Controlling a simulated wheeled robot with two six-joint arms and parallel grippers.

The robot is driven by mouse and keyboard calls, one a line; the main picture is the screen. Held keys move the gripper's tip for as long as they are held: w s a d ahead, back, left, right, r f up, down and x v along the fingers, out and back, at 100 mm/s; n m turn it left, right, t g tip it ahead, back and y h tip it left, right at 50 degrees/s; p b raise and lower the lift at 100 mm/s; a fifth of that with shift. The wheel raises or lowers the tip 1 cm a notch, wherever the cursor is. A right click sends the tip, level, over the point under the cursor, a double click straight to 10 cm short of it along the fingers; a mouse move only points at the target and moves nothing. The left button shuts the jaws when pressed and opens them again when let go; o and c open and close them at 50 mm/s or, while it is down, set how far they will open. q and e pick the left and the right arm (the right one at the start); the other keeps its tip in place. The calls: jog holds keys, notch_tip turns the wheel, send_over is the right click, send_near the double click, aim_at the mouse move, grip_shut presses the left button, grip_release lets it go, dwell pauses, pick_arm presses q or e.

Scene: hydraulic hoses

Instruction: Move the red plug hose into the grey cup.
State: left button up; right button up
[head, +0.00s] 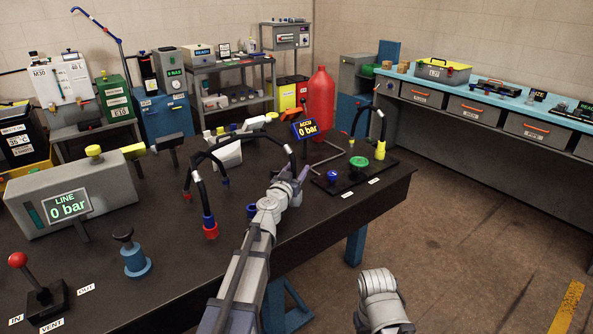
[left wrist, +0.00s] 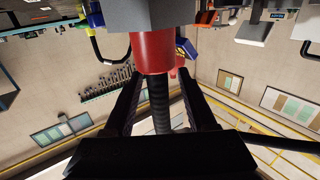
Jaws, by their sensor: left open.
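In the left wrist view, which looks upside down, a black ribbed hose (left wrist: 158,105) runs between my left gripper's two dark fingers, which stand apart. Its end is a red plug (left wrist: 152,50). A grey block-like part (left wrist: 170,13) adjoins the red plug; I cannot tell whether this is the grey cup or whether the plug sits in it. In the head view my left gripper (head: 291,187) is open around the hose's right-hand drop (head: 291,158) and hides its lower end.
A second hose end, with a blue collar and red piece (head: 210,230), stands left of my left arm. A blue round piece (head: 251,210) lies close by. The ACCU gauge (head: 305,129) and a panel with green and blue knobs (head: 350,172) are near my gripper.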

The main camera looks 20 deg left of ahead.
pick_arm(q)
jog(key=s, duration=0.7)
jog(key=shift+s+a, duration=0.3)
jog(key=shift+s, duration=0.05)
